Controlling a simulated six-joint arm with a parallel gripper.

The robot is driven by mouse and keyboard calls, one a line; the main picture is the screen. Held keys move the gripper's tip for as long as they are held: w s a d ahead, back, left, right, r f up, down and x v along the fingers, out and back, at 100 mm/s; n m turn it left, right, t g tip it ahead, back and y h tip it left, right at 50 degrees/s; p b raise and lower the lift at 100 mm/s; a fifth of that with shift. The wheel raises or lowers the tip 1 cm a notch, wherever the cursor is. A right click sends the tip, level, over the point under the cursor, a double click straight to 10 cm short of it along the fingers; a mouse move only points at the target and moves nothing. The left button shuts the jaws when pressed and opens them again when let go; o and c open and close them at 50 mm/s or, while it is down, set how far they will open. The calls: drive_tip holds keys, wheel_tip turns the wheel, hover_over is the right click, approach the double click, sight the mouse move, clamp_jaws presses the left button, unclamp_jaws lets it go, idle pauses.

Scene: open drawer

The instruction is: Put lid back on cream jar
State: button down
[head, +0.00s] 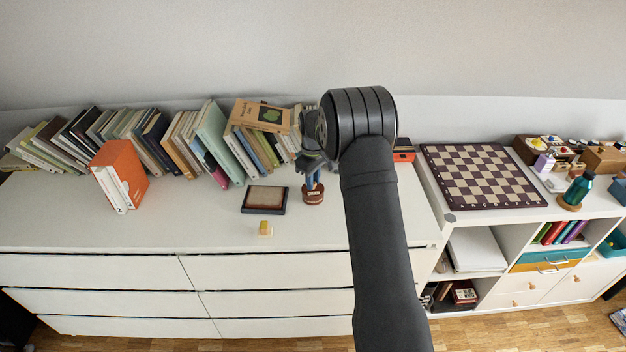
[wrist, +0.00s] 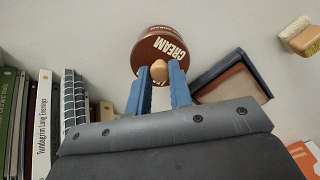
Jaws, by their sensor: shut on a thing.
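My gripper (head: 313,181) points down on the dresser top, to the left of my dark arm. In the wrist view my gripper (wrist: 158,76) has its two blue fingers shut on the small tan knob (wrist: 158,69) of the lid. In the head view the brown cream jar (head: 314,195) stands upright directly under the fingers. The lid is over the jar, but I cannot tell whether it rests on it or is slightly above.
A dark-framed tray (head: 264,209) lies close left of the jar, with a small yellow-and-white block (head: 265,229) in front. Leaning books (head: 213,140) line the wall behind. The dresser's front strip is clear.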

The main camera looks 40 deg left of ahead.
drive_tip(key=c, duration=0.7)
unclamp_jaws()
drive_tip(key=shift+c, duration=0.2)
drive_tip(key=shift+r, duration=3.45)
clamp_jaws()
